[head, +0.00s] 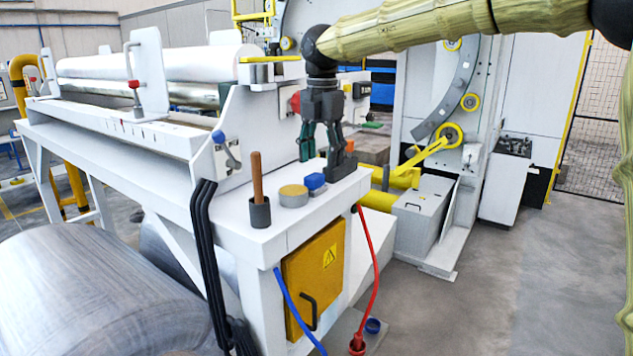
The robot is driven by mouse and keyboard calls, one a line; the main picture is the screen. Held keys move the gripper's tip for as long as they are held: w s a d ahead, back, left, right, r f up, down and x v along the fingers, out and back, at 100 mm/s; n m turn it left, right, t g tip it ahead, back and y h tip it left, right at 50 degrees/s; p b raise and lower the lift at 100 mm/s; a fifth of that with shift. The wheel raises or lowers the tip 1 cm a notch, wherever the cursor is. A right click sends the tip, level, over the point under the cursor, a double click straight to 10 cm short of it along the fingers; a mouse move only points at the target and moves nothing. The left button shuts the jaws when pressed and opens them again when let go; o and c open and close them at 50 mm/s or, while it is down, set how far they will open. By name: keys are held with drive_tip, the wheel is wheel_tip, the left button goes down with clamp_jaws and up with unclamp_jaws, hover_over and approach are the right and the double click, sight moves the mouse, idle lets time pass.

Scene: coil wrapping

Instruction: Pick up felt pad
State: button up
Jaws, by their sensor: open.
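My gripper (322,152) points down over the right part of the white bench top (276,237). Its jaws are open and I see nothing held between them. A small blue block (315,182) lies on the bench just below and slightly left of the jaws; it looks most like the felt pad, but I cannot be sure at this size. A dark grey piece (343,166) stands at the right finger, and I cannot tell whether they touch. A greenish part shows at the left finger; I cannot tell if it belongs to the gripper.
Left of the blue block are a round tan-topped tin (293,196) and a dark cup (260,212) with an upright wooden handle (257,177). A blue-knobbed lever (220,139) is on the machine's side. A large roll (95,295) lies at front left. The floor at right is clear.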

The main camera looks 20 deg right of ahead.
sight(315, 175)
drive_tip(key=shift+g, duration=0.3)
drive_tip(key=w+f+p, duration=0.1)
drive_tip(key=w+f, duration=0.3)
drive_tip(key=f, duration=0.1)
drive_tip(key=w+f+p, duration=0.1)
drive_tip(key=w+f, duration=0.1)
drive_tip(key=shift+a+f+p, duration=0.15)
drive_tip(key=shift+a+p, duration=0.05)
drive_tip(key=shift+p, duration=0.1)
drive_tip(key=shift+s, duration=0.4)
drive_tip(key=s, duration=0.1)
drive_tip(key=s+r, duration=0.1)
drive_tip(key=s, duration=0.1)
drive_tip(key=shift+s+r, duration=0.2)
drive_tip(key=shift+r, duration=0.1)
drive_tip(key=c, duration=0.5)
drive_tip(key=shift+s+r, duration=0.15)
drive_tip(key=shift+s, duration=0.1)
drive_tip(key=shift+c, duration=1.3)
drive_tip(key=w+f, duration=0.2)
drive_tip(key=shift+w+a, duration=0.1)
drive_tip(key=shift+w, duration=0.3)
drive_tip(key=c, duration=0.3)
drive_tip(key=shift+s+r, duration=0.2)
drive_tip(key=shift+s, duration=0.1)
drive_tip(key=shift+c, duration=0.2)
drive_tip(key=shift+r, duration=0.1)
drive_tip(key=shift+c, duration=0.5)
